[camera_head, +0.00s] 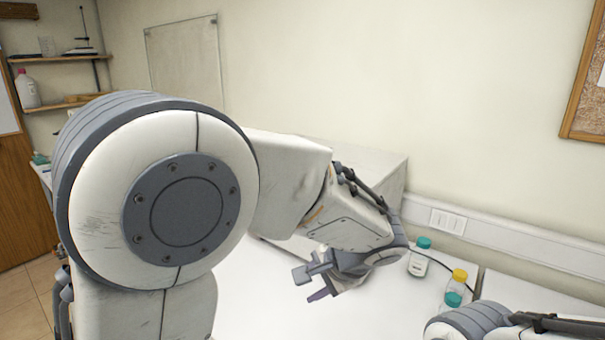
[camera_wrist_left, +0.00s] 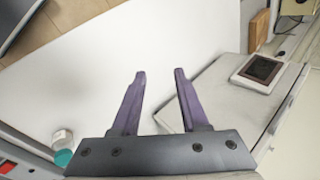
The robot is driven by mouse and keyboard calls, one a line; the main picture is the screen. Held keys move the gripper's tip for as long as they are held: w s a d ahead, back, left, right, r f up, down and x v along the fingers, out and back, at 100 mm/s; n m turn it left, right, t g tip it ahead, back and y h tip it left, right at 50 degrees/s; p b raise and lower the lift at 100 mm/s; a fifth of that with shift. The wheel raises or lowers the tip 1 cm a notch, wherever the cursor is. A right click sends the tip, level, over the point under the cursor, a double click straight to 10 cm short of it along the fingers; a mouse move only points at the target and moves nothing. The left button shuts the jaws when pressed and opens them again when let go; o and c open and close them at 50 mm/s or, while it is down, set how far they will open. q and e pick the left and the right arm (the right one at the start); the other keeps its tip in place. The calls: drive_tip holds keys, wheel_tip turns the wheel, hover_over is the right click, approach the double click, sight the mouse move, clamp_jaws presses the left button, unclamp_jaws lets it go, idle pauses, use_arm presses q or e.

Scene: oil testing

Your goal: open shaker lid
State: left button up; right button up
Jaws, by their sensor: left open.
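A pale grey box with a flat top, apparently the shaker (camera_head: 385,165), stands against the wall behind my left arm, which hides most of it. In the left wrist view the shaker (camera_wrist_left: 222,88) is at the right, with a dark display panel (camera_wrist_left: 262,69) on it. Its lid looks shut, but its edges are not clear. My left gripper (camera_head: 309,286) is open and empty over the white table, in front of the shaker. In the left wrist view its purple fingers (camera_wrist_left: 160,75) are apart, with the right finger overlapping the shaker's edge in the picture. My right gripper is out of view.
A teal-capped bottle (camera_head: 418,260) stands right of my left gripper. A yellow-capped bottle (camera_head: 458,281) and another teal-capped one (camera_head: 453,300) stand nearer my right arm. The white table (camera_head: 265,300) is clear around the gripper. Wall sockets (camera_head: 447,221) are behind.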

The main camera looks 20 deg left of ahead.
use_arm(q)
drive_tip(key=w+a+r+t+y, duration=0.2)
drive_tip(key=w+a+r+t, duration=0.1)
drive_tip(key=w, duration=0.6)
drive_tip(key=w+a+r+m+t+y, duration=0.1)
drive_tip(key=w+a+r+t+y, duration=0.15)
drive_tip(key=w, duration=0.65)
drive_tip(key=w+a+r+t+y, duration=0.3)
drive_tip(key=w, duration=0.6)
drive_tip(key=p+x, duration=0.2)
drive_tip(key=x, duration=0.1)
drive_tip(key=p+x, duration=0.3)
drive_tip(key=x, duration=0.2)
drive_tip(key=shift+w+a+f+p, duration=0.15)
drive_tip(key=shift+w+f+p, duration=0.15)
drive_tip(key=shift+w+p, duration=0.15)
drive_tip(key=shift+w+a, duration=0.2)
drive_tip(key=shift+w, duration=0.05)
drive_tip(key=shift+f, duration=0.1)
clamp_jaws()
